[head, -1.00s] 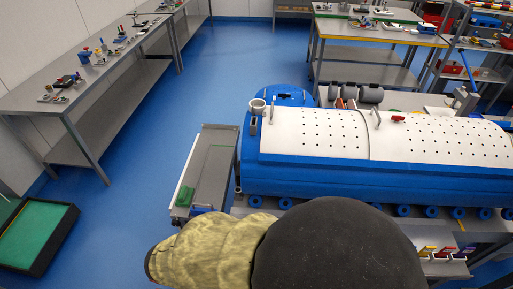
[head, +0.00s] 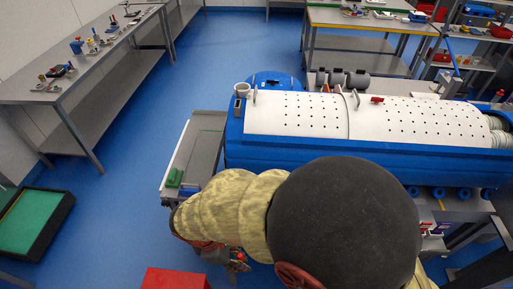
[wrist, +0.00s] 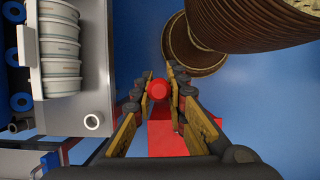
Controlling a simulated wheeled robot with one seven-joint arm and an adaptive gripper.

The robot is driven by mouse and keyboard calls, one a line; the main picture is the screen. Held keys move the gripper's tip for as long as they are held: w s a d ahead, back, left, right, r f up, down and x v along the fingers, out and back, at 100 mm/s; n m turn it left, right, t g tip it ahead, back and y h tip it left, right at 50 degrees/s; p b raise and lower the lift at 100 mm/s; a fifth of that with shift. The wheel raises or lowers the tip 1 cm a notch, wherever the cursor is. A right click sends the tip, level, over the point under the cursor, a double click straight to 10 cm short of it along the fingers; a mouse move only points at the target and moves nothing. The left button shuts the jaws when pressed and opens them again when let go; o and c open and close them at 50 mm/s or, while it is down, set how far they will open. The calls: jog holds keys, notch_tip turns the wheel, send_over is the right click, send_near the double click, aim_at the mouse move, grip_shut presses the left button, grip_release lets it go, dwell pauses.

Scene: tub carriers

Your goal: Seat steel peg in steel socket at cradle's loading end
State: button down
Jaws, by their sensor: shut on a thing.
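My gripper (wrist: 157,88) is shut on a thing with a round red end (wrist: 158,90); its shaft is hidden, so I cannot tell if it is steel. In the head view my gripper (head: 238,260) shows just below my sleeved arm, with a small red spot at it. The blue body with a white perforated cover (head: 370,115), possibly the cradle, lies to the right. A grey tray (head: 207,145) adjoins its left end. In the wrist view a short open grey tube (wrist: 92,121), possibly the socket, stands left of my gripper, apart from it.
A red box (head: 175,279) stands on the floor side below my arm; a red surface also shows under the fingers in the wrist view (wrist: 175,138). A green block (head: 174,177) sits on the tray. A long bench (head: 75,85) runs along the left wall. Blue floor between is clear.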

jog(key=w+d+m+g+y, duration=0.2)
jog(key=w+d+m, duration=0.6)
jog(key=w+d, duration=0.4)
jog(key=w+d+r+m+g+y, duration=0.1)
jog(key=w+d+m, duration=0.8)
jog(key=w, duration=0.9)
jog(key=d+g+y, duration=0.1)
jog(key=d, duration=0.1)
jog(key=shift+w+d+r+y, duration=0.15)
jog(key=shift+w+d+y, duration=0.15)
jog(key=shift+w+d, duration=0.1)
jog(key=shift+s, duration=0.1)
